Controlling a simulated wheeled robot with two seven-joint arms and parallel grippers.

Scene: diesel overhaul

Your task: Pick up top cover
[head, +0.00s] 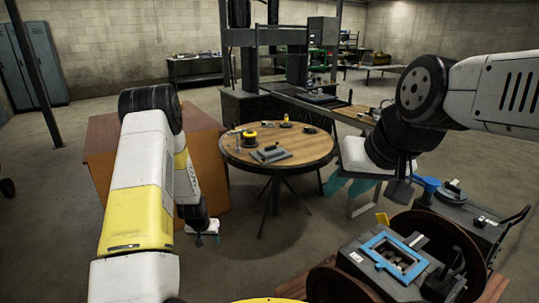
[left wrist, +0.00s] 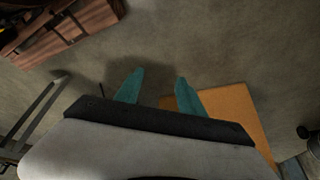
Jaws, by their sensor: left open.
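A flat grey plate-like part with a dark raised piece, which may be the top cover (head: 270,155), lies on the round wooden table (head: 310,158). I cannot be sure that it is the cover. My left gripper (head: 200,238) hangs low in front of the brown cabinet, left of and below the round table, well apart from the part. In the left wrist view its two teal fingers (left wrist: 157,85) are spread with only floor between them. My right gripper (head: 348,187) is right of the round table, its teal fingers apart and nothing visible between them.
The brown cabinet (head: 105,150) stands left of the round table. Yellow and dark small items lie on the tabletop. An engine block with a blue gasket-like frame (head: 395,250) is at the lower right. A dark press frame (head: 265,38) rises behind. Floor is open at front centre.

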